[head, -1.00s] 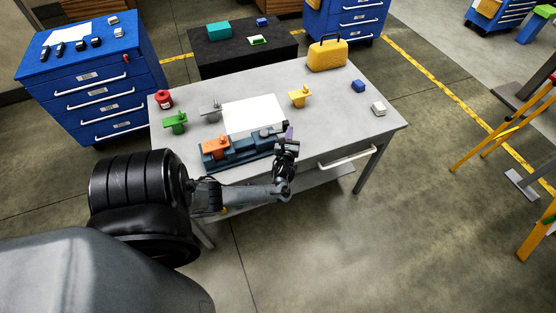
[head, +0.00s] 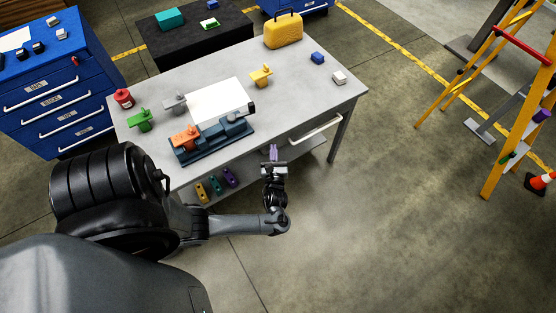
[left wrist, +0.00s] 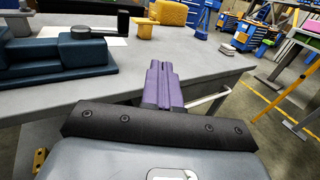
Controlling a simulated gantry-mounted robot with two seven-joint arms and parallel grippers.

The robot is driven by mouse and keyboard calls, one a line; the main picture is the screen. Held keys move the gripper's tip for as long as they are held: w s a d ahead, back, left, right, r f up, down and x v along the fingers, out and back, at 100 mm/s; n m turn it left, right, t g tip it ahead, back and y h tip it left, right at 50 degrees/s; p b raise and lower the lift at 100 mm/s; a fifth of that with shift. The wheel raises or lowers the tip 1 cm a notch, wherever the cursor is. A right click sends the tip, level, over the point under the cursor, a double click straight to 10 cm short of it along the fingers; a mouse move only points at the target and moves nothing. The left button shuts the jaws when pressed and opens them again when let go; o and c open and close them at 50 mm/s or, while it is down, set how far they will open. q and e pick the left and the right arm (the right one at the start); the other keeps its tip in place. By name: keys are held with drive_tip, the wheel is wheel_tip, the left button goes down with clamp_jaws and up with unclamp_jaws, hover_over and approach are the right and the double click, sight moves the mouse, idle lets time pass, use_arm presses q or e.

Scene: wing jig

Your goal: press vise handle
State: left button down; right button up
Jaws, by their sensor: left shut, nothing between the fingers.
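The blue vise (head: 225,131) sits on the front part of the grey table, with an orange block (head: 186,138) at its left end. A black part (head: 251,108), which looks like its handle, shows at its right end. In the left wrist view the vise (left wrist: 50,58) is at the left, with a black bar (left wrist: 85,10) beyond it. My left gripper (head: 273,153) is by the table's front edge, right of the vise and apart from it. Its purple fingers (left wrist: 163,83) are together and empty. My right gripper is not in view.
The table (head: 300,95) also bears a white sheet (head: 217,100), green (head: 140,120) and yellow (head: 261,76) fixtures, a red can (head: 123,97) and a yellow case (head: 284,30). A drawer handle (head: 316,128) juts from the front edge.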

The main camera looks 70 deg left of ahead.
use_arm(q)
drive_tip(key=shift+s+d, duration=0.1)
drive_tip(key=shift+d, duration=2.1)
